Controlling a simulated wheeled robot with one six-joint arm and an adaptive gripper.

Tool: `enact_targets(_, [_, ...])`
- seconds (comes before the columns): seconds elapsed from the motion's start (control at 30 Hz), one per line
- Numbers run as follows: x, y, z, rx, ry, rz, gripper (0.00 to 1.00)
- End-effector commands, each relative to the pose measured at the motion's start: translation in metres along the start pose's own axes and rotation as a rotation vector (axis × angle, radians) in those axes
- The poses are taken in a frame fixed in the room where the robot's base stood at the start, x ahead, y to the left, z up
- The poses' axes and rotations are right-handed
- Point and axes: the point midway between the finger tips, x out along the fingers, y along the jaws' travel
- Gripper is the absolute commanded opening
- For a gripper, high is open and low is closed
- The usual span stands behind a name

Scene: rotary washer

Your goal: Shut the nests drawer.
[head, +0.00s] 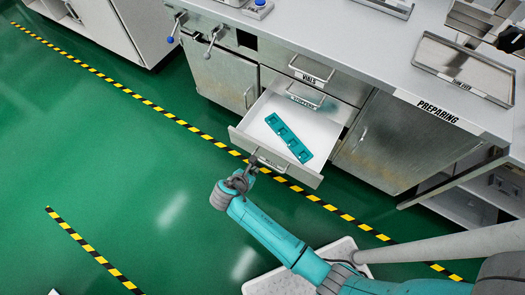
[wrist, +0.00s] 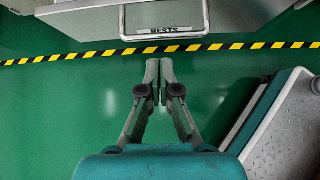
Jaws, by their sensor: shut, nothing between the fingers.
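The nests drawer (head: 305,174) is pulled out from the cabinet in the head view, with its white inside showing. A teal slotted plate (head: 289,137) lies in it. The drawer's front handle with the NESTS label (wrist: 165,31) is at the top of the wrist view. My gripper (head: 253,163) is shut and empty, in front of the drawer near its handle. In the wrist view my gripper's fingertips (wrist: 159,64) point at the handle, slightly left of its middle. They appear just short of it; I cannot tell for certain whether they touch.
A shut drawer labelled VIALS (head: 311,71) and another shut drawer sit above the open one. Cabinet doors (head: 382,143) flank it. The worktop (head: 350,40) holds a metal tray (head: 465,70). Green floor (head: 110,150) with striped tape is clear to the left.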

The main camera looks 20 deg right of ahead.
Motion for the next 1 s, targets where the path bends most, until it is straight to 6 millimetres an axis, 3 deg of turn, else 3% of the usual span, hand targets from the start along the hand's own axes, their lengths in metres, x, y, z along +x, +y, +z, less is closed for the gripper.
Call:
enact_targets(0.27, [0.009, 0.007, 0.004, -0.037, -0.015, -0.025, 0.0])
enact_targets(0.77, [0.098, 0.005, 0.005, -0.035, -0.014, -0.024, 0.0])
enact_targets(1.0, [0.119, 0.005, 0.027, -0.033, -0.014, -0.021, 0.0])
